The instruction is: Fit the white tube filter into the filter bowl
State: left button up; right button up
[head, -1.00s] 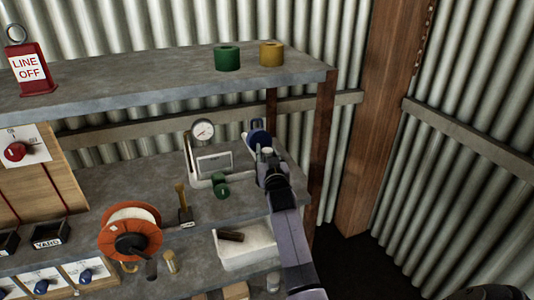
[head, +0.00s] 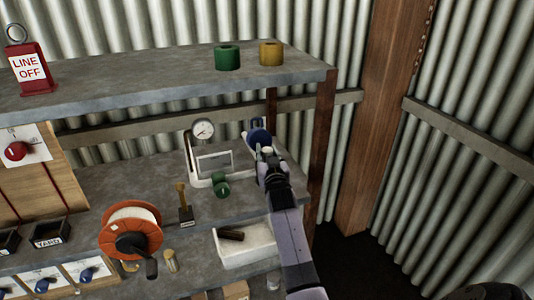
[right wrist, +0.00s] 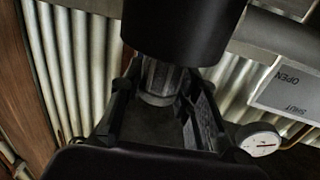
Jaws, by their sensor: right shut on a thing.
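My right gripper (head: 262,148) is at the right end of the middle shelf, beside the gauge stand. In the right wrist view its jaws (right wrist: 160,100) are closed around a greyish ribbed tube (right wrist: 159,80), which looks like the tube filter. A wide dark cylinder (right wrist: 176,30) sits directly above that tube; whether they touch or are joined is unclear. In the head view a blue round part (head: 258,136) shows just beyond the gripper, with the gripper covering some of it. I cannot make out the filter bowl for certain. My left gripper is not in view.
A white gauge stand (head: 190,165) is close left of the gripper, with a green cylinder (head: 220,186) in front. An orange reel (head: 112,222) and white tray (head: 262,251) are nearer. The upper shelf (head: 150,80) overhangs.

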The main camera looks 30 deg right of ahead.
jog(key=shift+f+b, duration=0.35)
jog(key=shift+f, duration=0.2)
jog(key=o, duration=0.9)
jog(key=shift+s+a+r+p, duration=0.1)
jog(key=shift+s+a+p, duration=0.05)
jog(key=shift+s+p, duration=0.25)
jog(key=shift+p+v, duration=0.8)
jog(key=shift+v, duration=0.2)
jog(key=p+v, duration=0.4)
jog(key=v, duration=0.4)
jog(key=shift+s, duration=0.1)
